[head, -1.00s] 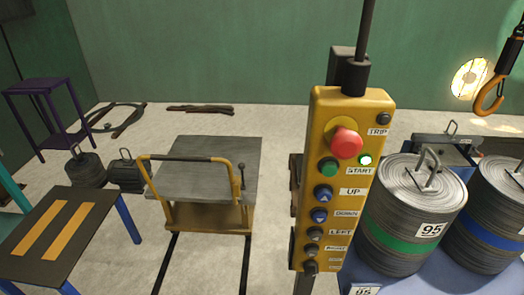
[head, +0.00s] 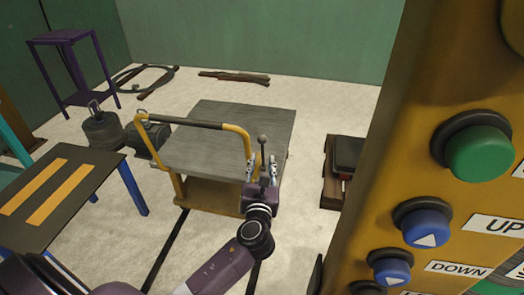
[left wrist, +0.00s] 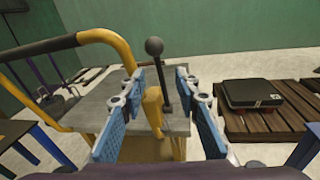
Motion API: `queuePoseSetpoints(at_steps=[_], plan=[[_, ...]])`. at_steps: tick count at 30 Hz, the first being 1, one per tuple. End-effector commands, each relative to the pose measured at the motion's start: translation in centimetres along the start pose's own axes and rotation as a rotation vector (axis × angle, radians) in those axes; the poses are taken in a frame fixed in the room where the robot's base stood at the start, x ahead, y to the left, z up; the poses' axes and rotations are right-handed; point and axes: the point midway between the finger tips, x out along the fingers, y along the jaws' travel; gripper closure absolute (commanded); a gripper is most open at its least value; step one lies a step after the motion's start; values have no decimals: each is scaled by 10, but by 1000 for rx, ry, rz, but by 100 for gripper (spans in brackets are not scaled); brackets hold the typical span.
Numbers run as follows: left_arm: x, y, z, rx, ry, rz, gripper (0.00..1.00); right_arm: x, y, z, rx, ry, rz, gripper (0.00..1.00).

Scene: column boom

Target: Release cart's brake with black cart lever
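The cart (head: 230,135) has a grey top, a yellow frame and a handle with a black grip. The black cart lever (head: 262,155) with a ball knob stands upright at the handle's right post. In the left wrist view the lever (left wrist: 158,75) rises between my open fingers, with a gap on both sides. My left gripper (head: 261,170) is open around the lever; its blue fingers (left wrist: 155,115) also show in the left wrist view. My right gripper is not in view.
A yellow control pendant (head: 400,150) with buttons fills the right side, close to the camera. A small black-topped table (head: 100,175) stands left of the cart. A dark case on a wooden pallet (left wrist: 235,125) lies right of it.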

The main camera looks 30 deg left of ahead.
Motion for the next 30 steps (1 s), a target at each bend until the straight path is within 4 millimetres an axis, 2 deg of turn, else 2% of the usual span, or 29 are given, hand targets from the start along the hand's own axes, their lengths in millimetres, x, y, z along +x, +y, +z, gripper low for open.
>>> queuePoseSetpoints(at_steps=[3,6,18,22,30], plan=[[0,5,23,67,-57,23,70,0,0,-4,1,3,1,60],[8,6,29,85,-68,30,70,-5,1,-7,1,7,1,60],[67,8,31,83,-64,28,70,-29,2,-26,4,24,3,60],[75,8,32,82,-63,27,70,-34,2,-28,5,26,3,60],[76,8,32,82,-62,26,70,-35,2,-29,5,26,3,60]])
